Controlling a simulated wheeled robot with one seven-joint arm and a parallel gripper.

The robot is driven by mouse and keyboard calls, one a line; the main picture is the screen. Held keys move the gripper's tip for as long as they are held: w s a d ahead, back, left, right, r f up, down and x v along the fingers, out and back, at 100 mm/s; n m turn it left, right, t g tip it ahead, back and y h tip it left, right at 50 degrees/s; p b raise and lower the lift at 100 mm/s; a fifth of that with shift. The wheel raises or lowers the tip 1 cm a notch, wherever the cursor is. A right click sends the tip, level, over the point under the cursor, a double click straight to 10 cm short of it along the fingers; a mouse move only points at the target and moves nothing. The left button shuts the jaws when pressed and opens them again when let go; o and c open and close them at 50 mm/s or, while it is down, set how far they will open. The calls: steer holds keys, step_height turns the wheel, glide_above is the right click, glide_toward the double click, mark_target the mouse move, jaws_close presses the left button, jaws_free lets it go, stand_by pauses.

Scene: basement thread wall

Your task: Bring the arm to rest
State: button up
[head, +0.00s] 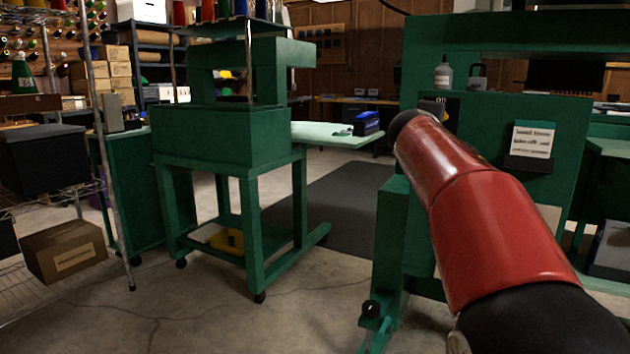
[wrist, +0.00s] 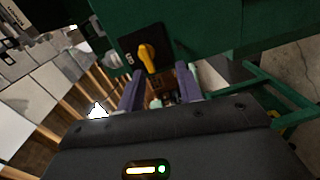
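My gripper (wrist: 160,88) shows in the wrist view with its two dark purple-grey fingers apart and nothing held between them. A yellow rotary knob (wrist: 147,57) on a black plate (wrist: 133,44) with white marks sits on a green machine face just beyond the fingertips. I cannot tell from this view whether a finger touches it. In the head view my red arm reaches up and leftward from the lower right, in front of the green machine (head: 510,110). My gripper is hidden there behind the arm.
A second green machine stand (head: 222,134) on casters is at the centre left. A wire shelf with a cardboard box (head: 64,250) and a black bin (head: 42,160) stands at the left. Concrete floor in front is clear.

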steer(key=s+a+f+m+g+y+p, duration=0.1)
steer(key=s+a+f+m+g+y, duration=0.1)
steer(key=s+a+f, duration=0.3)
steer(key=s+a+f+m+g+y+p, duration=0.2)
steer(key=s+f, duration=1.1)
steer(key=s, duration=0.7)
steer(key=s+a+f+m+g+y+p, duration=0.2)
steer(key=s+a+f+m+g+y, duration=0.2)
steer(key=s+a+f, duration=0.4)
steer(key=s+f+m+y, duration=0.1)
steer(key=s+m, duration=0.1)
steer(key=s, duration=0.2)
steer(key=shift+s+a+f+y, duration=0.25)
steer(key=shift+a+f+y, duration=0.05)
steer(key=shift+a+f, duration=0.1)
